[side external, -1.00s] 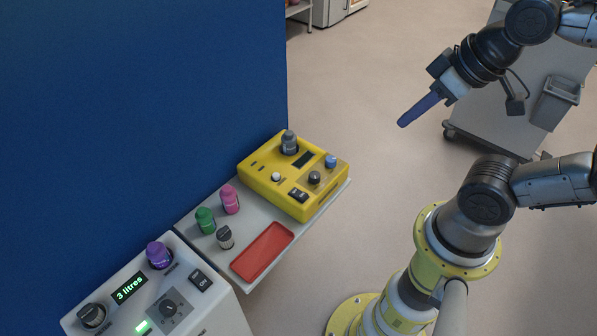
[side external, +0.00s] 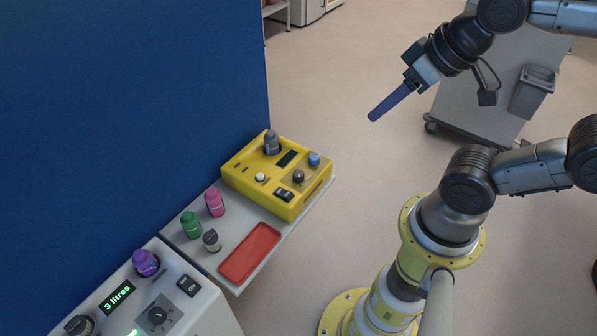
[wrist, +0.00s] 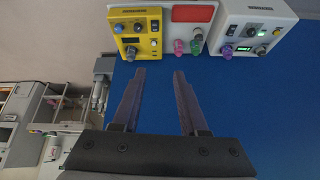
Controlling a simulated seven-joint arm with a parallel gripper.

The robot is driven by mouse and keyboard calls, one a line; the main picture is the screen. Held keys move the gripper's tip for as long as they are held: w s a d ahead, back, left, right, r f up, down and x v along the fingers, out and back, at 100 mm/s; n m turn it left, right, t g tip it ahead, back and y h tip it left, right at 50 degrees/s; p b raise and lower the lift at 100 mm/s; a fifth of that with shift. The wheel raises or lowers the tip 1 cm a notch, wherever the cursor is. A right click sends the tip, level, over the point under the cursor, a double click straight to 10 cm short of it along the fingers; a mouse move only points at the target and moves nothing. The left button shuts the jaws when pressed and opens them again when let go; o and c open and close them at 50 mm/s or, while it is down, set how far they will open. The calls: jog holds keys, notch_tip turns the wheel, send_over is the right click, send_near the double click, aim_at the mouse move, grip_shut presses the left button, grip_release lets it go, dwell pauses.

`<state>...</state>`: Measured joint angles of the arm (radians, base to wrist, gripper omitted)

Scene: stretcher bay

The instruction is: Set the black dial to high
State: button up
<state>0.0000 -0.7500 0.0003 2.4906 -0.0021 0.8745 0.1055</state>
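A dark dial (side external: 157,315) sits on a square grey plate with marks around it, on the white unit (side external: 207,320) at the lower left of the side view. Its pointer setting is too small to read. Another dark knob (side external: 80,325) is at that unit's left edge, partly cut off. The yellow unit (side external: 245,186) carries a small dark knob (side external: 298,177) too; I cannot tell which is the black dial. My gripper (side external: 373,117) is in the air to the right of the yellow unit, apart from all controls. In the wrist view its two fingers (wrist: 159,72) are spread and empty.
A shelf (side external: 205,260) holds a red tray (side external: 250,254), a green bottle (side external: 190,226), a pink bottle (side external: 214,202) and a dark-capped container (side external: 211,241). A purple-topped piece (side external: 146,262) stands on the white unit by its "3 litres" display. A blue wall (side external: 130,100) rises behind.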

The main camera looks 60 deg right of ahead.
jog(key=o, duration=0.4)
jog(key=w+r, duration=0.1)
jog(key=w+r+m, duration=0.1)
jog(key=w, duration=0.1)
jog(key=w+r+m, duration=0.1)
jog(key=shift+w+d+t, duration=0.2)
jog(key=shift+w+t, duration=0.1)
jog(key=shift+t, duration=0.1)
jog(key=shift+o, duration=0.2)
jog(key=m+g, duration=0.7)
jog(key=m, duration=0.1)
send_over(298, 173)
notch_tip(298, 173, down, 32)
notch_tip(298, 173, down, 13)
jog(key=shift+d+f, duration=0.1)
jog(key=shift+f, duration=0.05)
